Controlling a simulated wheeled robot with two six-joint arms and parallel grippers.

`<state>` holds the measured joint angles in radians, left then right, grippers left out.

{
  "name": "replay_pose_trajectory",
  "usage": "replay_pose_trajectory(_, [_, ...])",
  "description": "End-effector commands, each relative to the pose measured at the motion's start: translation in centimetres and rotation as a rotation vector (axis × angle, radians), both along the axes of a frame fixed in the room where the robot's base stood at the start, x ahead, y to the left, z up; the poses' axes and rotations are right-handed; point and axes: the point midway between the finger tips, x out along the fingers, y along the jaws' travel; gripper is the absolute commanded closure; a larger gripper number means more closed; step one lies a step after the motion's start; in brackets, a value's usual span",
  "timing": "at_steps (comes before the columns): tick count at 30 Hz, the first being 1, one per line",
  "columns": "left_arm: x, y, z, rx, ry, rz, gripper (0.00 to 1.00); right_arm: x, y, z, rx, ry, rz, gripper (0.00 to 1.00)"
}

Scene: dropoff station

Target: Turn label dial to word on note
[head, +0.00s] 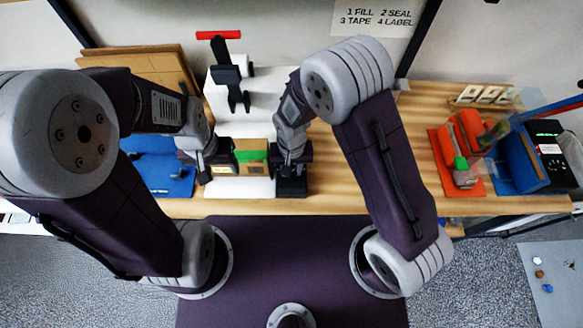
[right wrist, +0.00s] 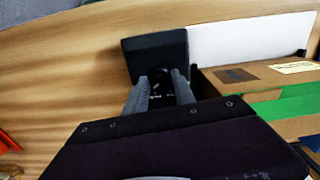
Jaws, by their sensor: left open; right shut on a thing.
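A black block (head: 291,188) stands at the table's front, right of a cardboard box (head: 251,157) with green tape. In the right wrist view the block (right wrist: 155,48) lies just beyond my right gripper (right wrist: 160,80). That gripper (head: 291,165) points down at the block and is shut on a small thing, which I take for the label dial. The dial is mostly hidden between the fingers, and its setting cannot be read. My left gripper (head: 204,168) is open at the box's left side. A pale paper label (right wrist: 297,67) lies on the box; its writing is unclear.
A white stand with a red-handled black press (head: 226,72) rises behind the box. A blue mat (head: 165,172) lies left. A red mat with a tape tool (head: 463,172) and a blue bin (head: 520,165) are at right. A wall sign (head: 376,17) lists FILL, SEAL, TAPE, LABEL.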

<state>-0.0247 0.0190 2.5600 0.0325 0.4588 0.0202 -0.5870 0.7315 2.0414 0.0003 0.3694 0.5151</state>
Motion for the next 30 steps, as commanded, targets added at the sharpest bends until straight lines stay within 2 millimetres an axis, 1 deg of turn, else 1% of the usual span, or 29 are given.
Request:
replay_pose_trajectory(1, [0.0, 0.0, 0.13, 0.0, 0.0, 0.0, 0.43, 0.29, 0.15, 0.22, 0.006, -0.008, -0.036, 1.0])
replay_pose_trajectory(6, [0.0, -0.01, 0.24, 0.0, 0.0, 0.0, 0.43, 0.29, 0.15, 0.21, 0.006, -0.008, -0.16, 1.0])
replay_pose_trajectory(13, [-0.01, 0.0, 0.34, 0.0, 0.0, 0.0, 0.43, 0.28, 0.14, 0.18, 0.006, -0.008, -0.276, 1.0])
replay_pose_trajectory(21, [0.0, 0.0, 0.38, 0.0, 0.0, 0.0, 0.43, 0.27, 0.13, 0.16, 0.005, -0.007, -0.341, 1.0])
replay_pose_trajectory(30, [0.0, 0.0, 0.37, 0.0, 0.0, 0.0, 0.43, 0.22, 0.11, 0.11, 0.004, -0.006, -0.351, 1.0])
